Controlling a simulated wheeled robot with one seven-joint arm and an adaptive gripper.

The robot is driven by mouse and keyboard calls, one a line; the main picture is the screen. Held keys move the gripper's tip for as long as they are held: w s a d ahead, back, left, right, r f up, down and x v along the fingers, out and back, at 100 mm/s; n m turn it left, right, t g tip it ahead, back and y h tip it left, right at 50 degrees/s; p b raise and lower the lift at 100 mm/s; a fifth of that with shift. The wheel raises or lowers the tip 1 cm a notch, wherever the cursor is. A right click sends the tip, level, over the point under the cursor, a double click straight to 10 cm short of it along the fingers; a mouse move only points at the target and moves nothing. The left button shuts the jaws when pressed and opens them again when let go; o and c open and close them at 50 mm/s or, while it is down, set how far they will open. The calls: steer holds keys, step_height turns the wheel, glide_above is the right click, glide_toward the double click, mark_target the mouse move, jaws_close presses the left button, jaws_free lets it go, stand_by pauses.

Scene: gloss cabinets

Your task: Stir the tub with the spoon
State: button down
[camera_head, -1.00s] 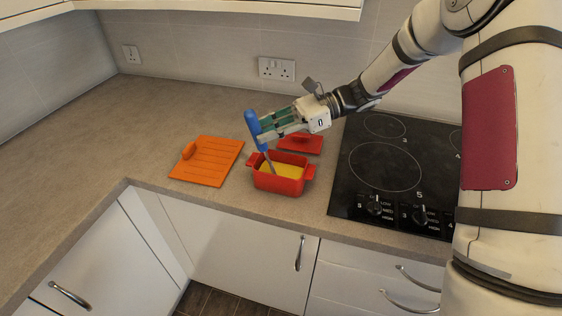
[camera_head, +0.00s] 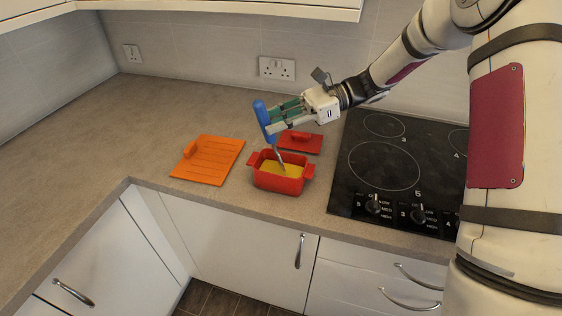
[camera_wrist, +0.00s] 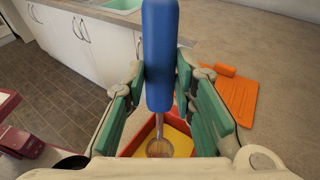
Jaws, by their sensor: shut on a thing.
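The tub (camera_head: 279,180) is a small red dish with two side handles and yellow contents, standing on the counter. The spoon (camera_head: 264,117) has a thick blue handle and a metal shaft. My gripper (camera_head: 274,122) is shut on the blue handle above the tub. The spoon tilts, with its lower end down in the yellow contents. In the wrist view the spoon's blue handle (camera_wrist: 160,55) stands between the green-padded fingers (camera_wrist: 160,90), and its metal bowl shows over the yellow inside the tub (camera_wrist: 137,140).
An orange board (camera_head: 208,160) with a knob lies left of the tub. A red lid (camera_head: 300,142) lies just behind the tub. A black hob (camera_head: 400,165) is to the right. The counter (camera_head: 150,130) at left is clear, and its front edge runs close before the tub.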

step_height(320, 180, up, 7)
steer(key=p, duration=0.2)
stand_by(0.4)
steer(key=shift+s, duration=0.1)
stand_by(0.8)
